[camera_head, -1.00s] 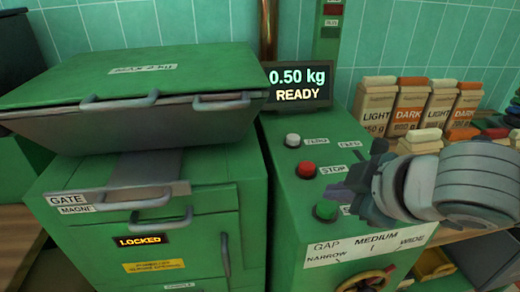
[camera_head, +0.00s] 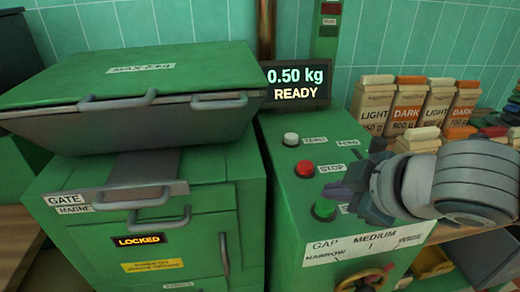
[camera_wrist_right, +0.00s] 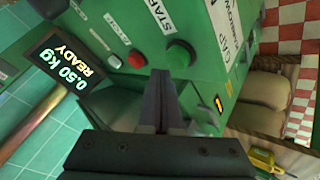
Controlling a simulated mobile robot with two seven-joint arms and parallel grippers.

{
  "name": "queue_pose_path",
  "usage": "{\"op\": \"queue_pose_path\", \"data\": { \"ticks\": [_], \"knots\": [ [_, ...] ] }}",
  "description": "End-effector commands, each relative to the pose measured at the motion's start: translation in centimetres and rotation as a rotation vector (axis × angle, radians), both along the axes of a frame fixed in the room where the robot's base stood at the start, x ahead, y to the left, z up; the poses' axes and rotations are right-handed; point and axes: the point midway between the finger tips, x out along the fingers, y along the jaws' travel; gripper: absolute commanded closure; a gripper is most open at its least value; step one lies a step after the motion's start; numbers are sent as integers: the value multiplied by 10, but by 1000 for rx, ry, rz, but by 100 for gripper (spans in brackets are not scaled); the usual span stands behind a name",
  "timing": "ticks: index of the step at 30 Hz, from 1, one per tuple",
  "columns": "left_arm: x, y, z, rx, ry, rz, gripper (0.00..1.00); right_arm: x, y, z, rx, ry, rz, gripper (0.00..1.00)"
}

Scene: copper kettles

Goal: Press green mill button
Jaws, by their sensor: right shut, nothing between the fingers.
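The green mill button (camera_head: 324,209) sits on the mill's green top panel (camera_head: 285,235), below the red stop button (camera_head: 305,168) and the white button (camera_head: 290,139). My right gripper (camera_head: 338,190) is shut and empty, just right of the green button, with a gap seen between them. In the right wrist view the shut fingertips (camera_wrist_right: 160,75) point toward the panel, below and left of the green button (camera_wrist_right: 178,57). The red button (camera_wrist_right: 137,60) also shows there, left of the fingertips. My left gripper is not in view.
A display (camera_head: 298,84) reads 0.50 kg and READY behind the buttons. A green hopper (camera_head: 140,95) with handles stands at the left, above a LOCKED sign (camera_head: 139,240). Light and dark bags (camera_head: 405,103) stand at the back right. A gap dial (camera_head: 365,279) is on the front.

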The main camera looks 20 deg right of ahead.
Motion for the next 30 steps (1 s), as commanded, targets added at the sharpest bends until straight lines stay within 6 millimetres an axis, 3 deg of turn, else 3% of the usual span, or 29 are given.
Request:
{"op": "queue_pose_path", "data": {
  "ticks": [30],
  "knots": [
    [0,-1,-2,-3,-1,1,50,0,0,-9,0,0,0,100]
  ]
}}
